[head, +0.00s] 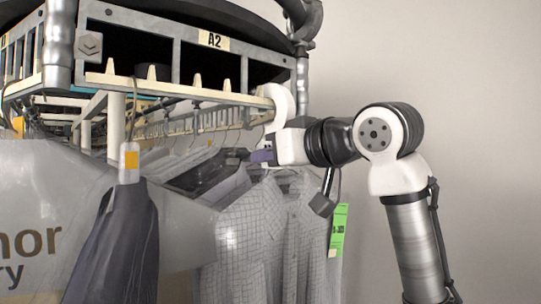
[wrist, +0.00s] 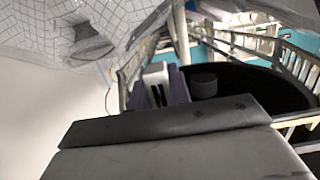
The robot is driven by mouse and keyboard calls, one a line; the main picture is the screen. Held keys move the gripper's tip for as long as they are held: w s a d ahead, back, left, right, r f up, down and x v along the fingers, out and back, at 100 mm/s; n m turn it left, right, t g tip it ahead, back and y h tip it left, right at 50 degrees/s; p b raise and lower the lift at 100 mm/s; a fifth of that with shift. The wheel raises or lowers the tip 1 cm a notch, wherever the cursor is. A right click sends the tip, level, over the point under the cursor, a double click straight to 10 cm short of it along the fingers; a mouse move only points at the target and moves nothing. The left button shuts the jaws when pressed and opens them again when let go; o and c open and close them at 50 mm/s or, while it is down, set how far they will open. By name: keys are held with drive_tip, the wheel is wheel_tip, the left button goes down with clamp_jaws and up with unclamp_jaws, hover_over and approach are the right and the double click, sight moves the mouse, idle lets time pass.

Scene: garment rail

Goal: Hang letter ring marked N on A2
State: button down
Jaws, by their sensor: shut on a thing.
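My gripper (head: 262,156) reaches in from the right, its purple fingers below the right end of the rail. In the wrist view its purple fingers (wrist: 160,92) are shut on a small white piece (wrist: 155,74) with dark marks, which I take for the letter ring; the N cannot be read. A white curved piece (head: 278,103) shows just above my gripper at the rail end; I cannot tell whether it is part of the same ring or whether it touches the rail. The A2 label (head: 213,40) is on the frame above the pegged cream rail (head: 185,92).
Checked shirts (head: 285,230) hang below the rail, close under my gripper. A dark garment (head: 118,245) with a white and orange tag (head: 129,162) hangs at the left. A green tag (head: 338,232) is at the shirts' right edge.

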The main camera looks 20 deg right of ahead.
drive_tip(key=c, duration=1.2)
unclamp_jaws()
drive_tip(key=b+v, duration=0.4)
drive_tip(key=v, duration=1)
drive_tip(key=shift+a, duration=0.1)
drive_tip(key=shift+o, duration=1)
drive_tip(key=f+p+v, duration=0.2)
drive_tip(key=v, duration=1)
drive_tip(key=shift+s, duration=0.5)
